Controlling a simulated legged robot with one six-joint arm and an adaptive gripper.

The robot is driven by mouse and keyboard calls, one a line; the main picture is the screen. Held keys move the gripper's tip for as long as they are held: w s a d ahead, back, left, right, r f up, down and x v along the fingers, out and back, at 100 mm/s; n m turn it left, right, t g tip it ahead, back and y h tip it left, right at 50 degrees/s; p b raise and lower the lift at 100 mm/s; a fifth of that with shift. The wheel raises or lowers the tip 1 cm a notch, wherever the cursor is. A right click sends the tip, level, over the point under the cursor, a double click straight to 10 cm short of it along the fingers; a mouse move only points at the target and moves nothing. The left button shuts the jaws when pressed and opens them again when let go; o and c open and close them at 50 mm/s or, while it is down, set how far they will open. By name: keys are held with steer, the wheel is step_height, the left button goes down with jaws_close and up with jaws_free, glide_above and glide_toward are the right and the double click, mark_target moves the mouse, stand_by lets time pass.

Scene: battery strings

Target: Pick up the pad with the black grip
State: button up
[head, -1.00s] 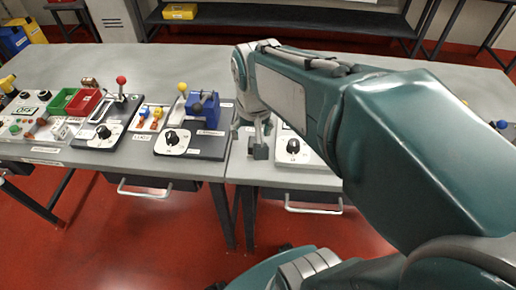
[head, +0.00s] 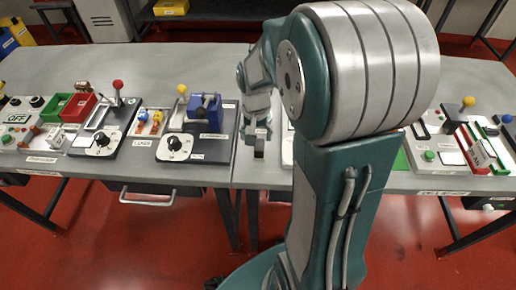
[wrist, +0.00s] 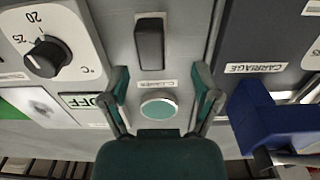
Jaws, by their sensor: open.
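A black upright block (wrist: 149,45), which looks like the black grip, stands on the grey table in the wrist view, beside a small "CLEANER" label. Its base, and so any pad under it, is not clearly visible. It also shows in the head view (head: 259,148), near the table's front edge just below my gripper (head: 257,112). In the wrist view my gripper (wrist: 162,85) is open and empty, its teal fingers apart. The black block lies beyond the fingertips, slightly left of centre. A round teal disc (wrist: 159,108) shows between the fingers.
A dark "CARRIAGE" panel with a blue block (wrist: 270,120) lies close on the right in the wrist view. A white panel with a black knob (wrist: 46,57) is on the left. In the head view, the table behind the panels is bare.

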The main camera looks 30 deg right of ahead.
mark_target(259, 144)
steer(key=f, duration=0.4)
steer(key=shift+s+d+f, duration=0.3)
steer(key=shift+s+f, duration=0.05)
steer(key=shift+a, duration=0.1)
jaws_close()
steer(key=shift+r, duration=0.15)
steer(key=shift+r, duration=0.3)
step_height(259, 144, up, 3)
steer(key=shift+f, duration=0.2)
steer(key=s+d+r, duration=0.1)
steer(key=s+r, duration=0.8)
steer(key=s, duration=0.5)
steer(key=shift+d+r, duration=0.35)
